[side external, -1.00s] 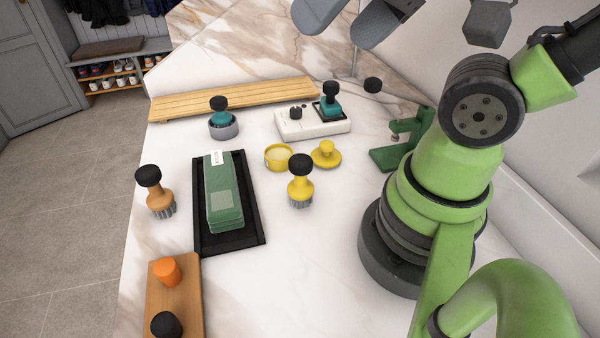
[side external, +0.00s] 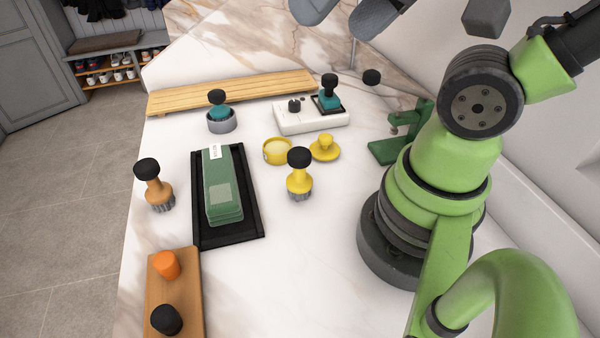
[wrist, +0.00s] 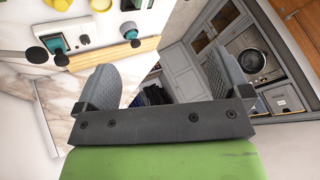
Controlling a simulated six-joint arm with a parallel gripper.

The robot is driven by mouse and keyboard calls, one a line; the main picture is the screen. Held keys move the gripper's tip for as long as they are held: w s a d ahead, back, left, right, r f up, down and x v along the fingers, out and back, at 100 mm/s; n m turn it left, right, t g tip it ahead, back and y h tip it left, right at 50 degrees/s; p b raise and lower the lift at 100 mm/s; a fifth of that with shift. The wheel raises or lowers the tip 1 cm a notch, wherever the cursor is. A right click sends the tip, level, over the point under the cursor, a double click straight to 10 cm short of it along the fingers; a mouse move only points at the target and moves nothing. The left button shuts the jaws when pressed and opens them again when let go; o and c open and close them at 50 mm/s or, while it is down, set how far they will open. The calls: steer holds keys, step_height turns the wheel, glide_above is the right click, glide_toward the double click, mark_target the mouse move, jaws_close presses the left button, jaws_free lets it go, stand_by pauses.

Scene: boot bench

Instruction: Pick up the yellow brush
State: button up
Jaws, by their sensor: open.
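The yellow brush (side external: 299,185) stands upright on the marble bench in the side view, with a black knob on top and grey bristles at its base. It is near the middle of the bench, right of the black tray. My gripper (wrist: 165,75) is open and empty, with its two grey fingers well apart in the wrist view. In the side view only parts of the fingers show at the top edge, high above and behind the brush. I cannot make out the brush in the wrist view.
A yellow tin (side external: 278,151) and yellow lid-like piece (side external: 324,148) sit just behind the brush. An orange brush (side external: 155,190) stands left. A green stand (side external: 385,152) is near my arm. Bench in front of the brush is clear.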

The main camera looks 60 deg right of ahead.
steer(key=c, duration=0.4)
steer(key=n+g+h, duration=0.2)
steer(key=n+g, duration=0.5)
steer(key=n, duration=0.6)
glide_above(299, 151)
step_height(299, 151, down, 16)
steer(key=shift+s+r, duration=0.15)
steer(key=shift+r, duration=0.05)
step_height(299, 151, down, 5)
steer(key=shift+r, duration=0.2)
steer(key=shift+f, duration=2.7)
